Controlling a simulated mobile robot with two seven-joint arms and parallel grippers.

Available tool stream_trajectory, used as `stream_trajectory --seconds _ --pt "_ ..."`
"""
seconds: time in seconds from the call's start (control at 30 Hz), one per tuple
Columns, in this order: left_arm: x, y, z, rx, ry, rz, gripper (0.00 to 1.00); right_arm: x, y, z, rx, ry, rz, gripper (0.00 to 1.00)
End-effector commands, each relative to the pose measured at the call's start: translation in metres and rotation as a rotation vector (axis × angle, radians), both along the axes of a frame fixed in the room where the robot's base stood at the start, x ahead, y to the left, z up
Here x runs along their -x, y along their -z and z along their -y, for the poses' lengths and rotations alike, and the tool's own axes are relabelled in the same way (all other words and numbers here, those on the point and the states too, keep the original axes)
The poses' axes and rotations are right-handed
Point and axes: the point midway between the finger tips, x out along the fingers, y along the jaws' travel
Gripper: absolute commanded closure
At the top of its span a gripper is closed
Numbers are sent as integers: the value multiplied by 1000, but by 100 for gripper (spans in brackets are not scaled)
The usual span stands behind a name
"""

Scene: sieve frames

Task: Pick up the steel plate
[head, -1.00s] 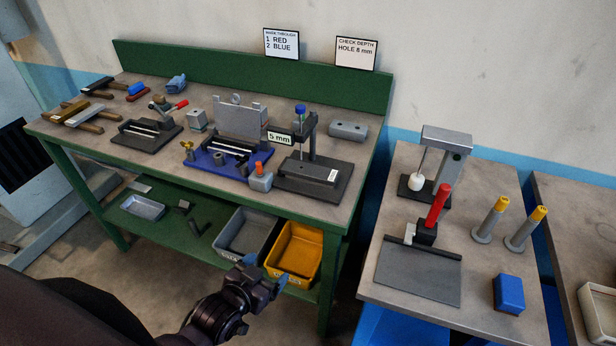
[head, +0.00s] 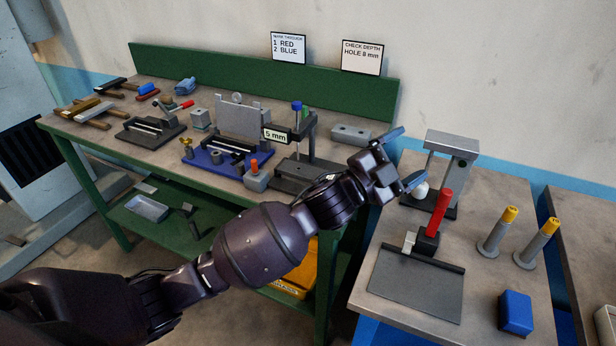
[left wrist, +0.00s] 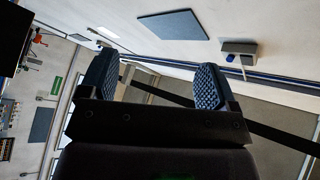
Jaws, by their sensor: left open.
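Several grey metal pieces could be the steel plate; I cannot tell which. A light grey plate (head: 238,122) stands upright behind the blue fixture on the green bench. A flat grey block with holes (head: 350,134) lies at the bench's back right. My left gripper (head: 408,158) is open and appears between the bench's right end and the right table, to the right of the block. In the left wrist view its two blue-padded fingers (left wrist: 153,82) are apart with nothing between them. My left forearm hides part of the drill stand's base and the bench's front. My right gripper is not in view.
The drill stand (head: 308,140) with a 5 mm sign stands at the bench's right end. The right table (head: 479,232) holds a small grey press (head: 462,152), a red-handled tool (head: 440,213), two yellow-topped posts and a blue block (head: 516,312). A yellow bin (head: 300,272) sits below the bench.

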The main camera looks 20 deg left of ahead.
Motion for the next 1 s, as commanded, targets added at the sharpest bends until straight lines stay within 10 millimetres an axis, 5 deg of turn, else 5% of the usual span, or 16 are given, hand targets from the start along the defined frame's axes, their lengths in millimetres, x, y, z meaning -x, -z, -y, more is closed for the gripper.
stream_trajectory --seconds 0.3,0.5,0.77,1.0 --pt "1 -55 80 -272 208 436 17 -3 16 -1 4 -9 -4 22" --pt "11 -68 119 -482 351 736 17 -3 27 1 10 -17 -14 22" --pt "19 -48 147 -830 583 1147 17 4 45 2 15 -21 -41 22" --pt "-2 5 122 -1275 909 1505 17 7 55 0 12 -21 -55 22"
